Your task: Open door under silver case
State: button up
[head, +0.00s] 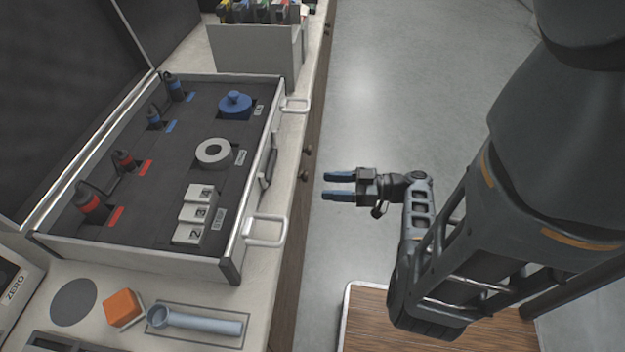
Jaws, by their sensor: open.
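The silver case (170,255) lies open on the counter at the left, with bottles, a blue knob-topped piece, a white ring and white numbered blocks in dark foam. Below the counter edge, the wooden cabinet front (318,120) shows as a narrow, steep strip. A small dark knob (305,177) sticks out from it beside the case, and another knob (327,29) is farther back. The door outline is mostly hidden by the steep angle; no gap shows. My gripper (338,187) is open and empty, its blue-tipped fingers pointing left toward the nearer knob, apart from it.
A grey bin (255,50) stands behind the case. An orange block (123,308) and a light blue tube (195,321) lie in front. A wooden surface (375,325) is at the bottom. Grey floor (400,90) is clear beyond my gripper.

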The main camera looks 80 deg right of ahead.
jog(key=w+r+p, duration=0.1)
jog(key=w+p, duration=0.1)
jog(key=w, duration=0.4)
jog(key=shift+d+r+n+t, duration=0.35)
jog(key=shift+n+t, duration=0.05)
jog(key=shift+w, duration=0.1)
jog(key=shift+c, duration=0.5)
grip_shut()
